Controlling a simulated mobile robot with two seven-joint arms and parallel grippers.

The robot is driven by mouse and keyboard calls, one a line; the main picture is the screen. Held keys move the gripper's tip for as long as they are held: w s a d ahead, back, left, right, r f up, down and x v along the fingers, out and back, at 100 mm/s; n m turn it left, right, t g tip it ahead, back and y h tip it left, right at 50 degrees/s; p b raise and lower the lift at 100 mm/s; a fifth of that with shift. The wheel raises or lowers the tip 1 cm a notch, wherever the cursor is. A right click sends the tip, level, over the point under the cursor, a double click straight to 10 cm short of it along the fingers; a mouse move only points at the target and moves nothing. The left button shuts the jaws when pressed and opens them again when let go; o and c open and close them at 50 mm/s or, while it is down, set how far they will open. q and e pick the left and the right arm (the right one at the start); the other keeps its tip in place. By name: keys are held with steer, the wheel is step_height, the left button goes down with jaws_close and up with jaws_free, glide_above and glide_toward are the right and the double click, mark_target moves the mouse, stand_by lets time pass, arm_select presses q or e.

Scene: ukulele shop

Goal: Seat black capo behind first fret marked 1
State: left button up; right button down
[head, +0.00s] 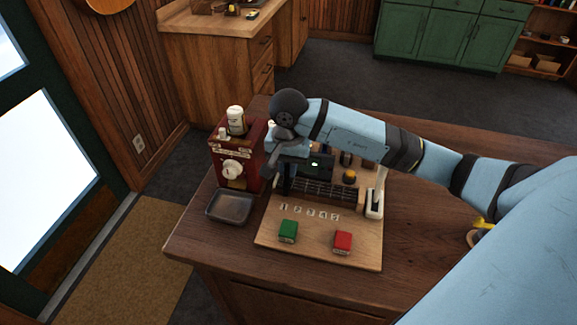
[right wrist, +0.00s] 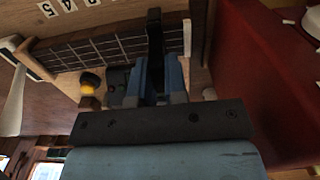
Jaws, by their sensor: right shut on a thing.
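My right gripper (head: 286,163) is over the left end of the ukulele neck section in the head view. The right wrist view shows its blue fingers (right wrist: 160,76) shut on the black capo (right wrist: 154,38). The capo stands upright and dark in the head view (head: 287,181). In the wrist view it crosses the fretboard (right wrist: 115,44) near its right end; I cannot tell whether it touches the strings. The fretboard (head: 325,190) lies behind the row of number tiles (head: 310,212), with 1 at the left. My left gripper is not in view.
A red machine (head: 238,160) with a white knob stands close left of the gripper. A grey tray (head: 229,207) lies before it. Green (head: 288,231) and red (head: 342,242) blocks sit on the board's front. A white upright piece (head: 375,195) stands right of the fretboard.

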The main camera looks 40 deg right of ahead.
steer(key=shift+b, duration=0.35)
stand_by(0.4)
steer(key=shift+f+b, duration=0.6)
stand_by(0.3)
steer(key=c, duration=1.4)
jaws_free()
steer(key=shift+r, duration=0.1)
steer(key=shift+r+p, duration=2.4)
steer(key=shift+r, duration=3.05)
steer(key=shift+s, duration=0.1)
